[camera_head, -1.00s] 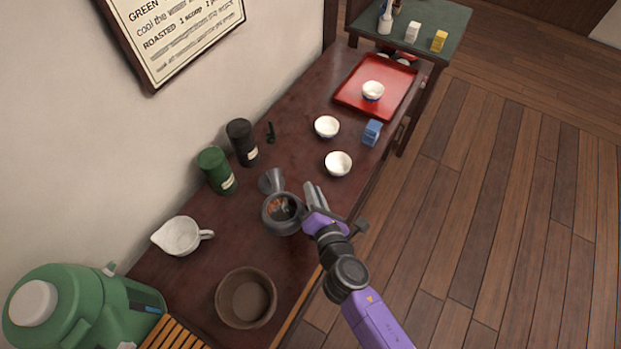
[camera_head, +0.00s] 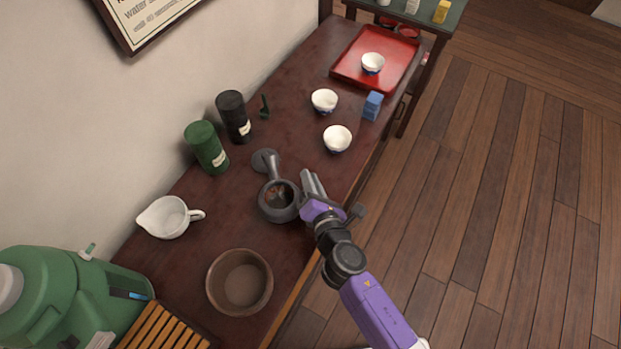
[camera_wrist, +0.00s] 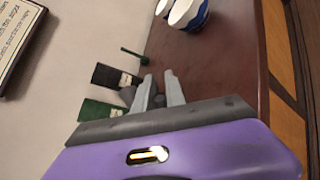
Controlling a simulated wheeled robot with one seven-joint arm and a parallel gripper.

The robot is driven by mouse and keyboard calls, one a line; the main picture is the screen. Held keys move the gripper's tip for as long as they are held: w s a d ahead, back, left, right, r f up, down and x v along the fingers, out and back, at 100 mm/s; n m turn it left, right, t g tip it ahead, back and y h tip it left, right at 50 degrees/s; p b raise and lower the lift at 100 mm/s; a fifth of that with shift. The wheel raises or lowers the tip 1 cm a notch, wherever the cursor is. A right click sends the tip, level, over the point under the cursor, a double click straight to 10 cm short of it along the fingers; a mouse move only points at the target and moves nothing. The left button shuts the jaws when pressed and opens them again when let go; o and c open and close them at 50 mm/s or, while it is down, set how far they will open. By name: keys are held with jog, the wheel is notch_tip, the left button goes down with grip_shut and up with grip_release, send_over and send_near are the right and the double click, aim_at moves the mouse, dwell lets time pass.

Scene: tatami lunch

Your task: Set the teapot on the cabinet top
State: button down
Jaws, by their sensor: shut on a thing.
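The teapot (camera_head: 279,203) is dark grey, round and open at the top, with reddish-brown contents and a flared side handle towards the upper left. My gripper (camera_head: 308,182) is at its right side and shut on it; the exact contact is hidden. In the wrist view, my gripper's two fingers (camera_wrist: 160,88) show with a dark part of the teapot between and beside them. The cabinet top (camera_head: 290,125) is a long dark red-brown surface below. Whether the teapot touches it I cannot tell.
On the cabinet top are a brown bowl (camera_head: 240,283), a white pitcher (camera_head: 168,218), a green canister (camera_head: 206,148), a black canister (camera_head: 234,117), white cups (camera_head: 337,139), a blue box (camera_head: 372,106) and a red tray (camera_head: 350,72). A green dispenser (camera_head: 60,300) stands at lower left.

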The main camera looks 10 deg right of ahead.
jog(key=shift+f+b, duration=0.55)
dwell(0.5)
jog(key=c, duration=1.3)
grip_release()
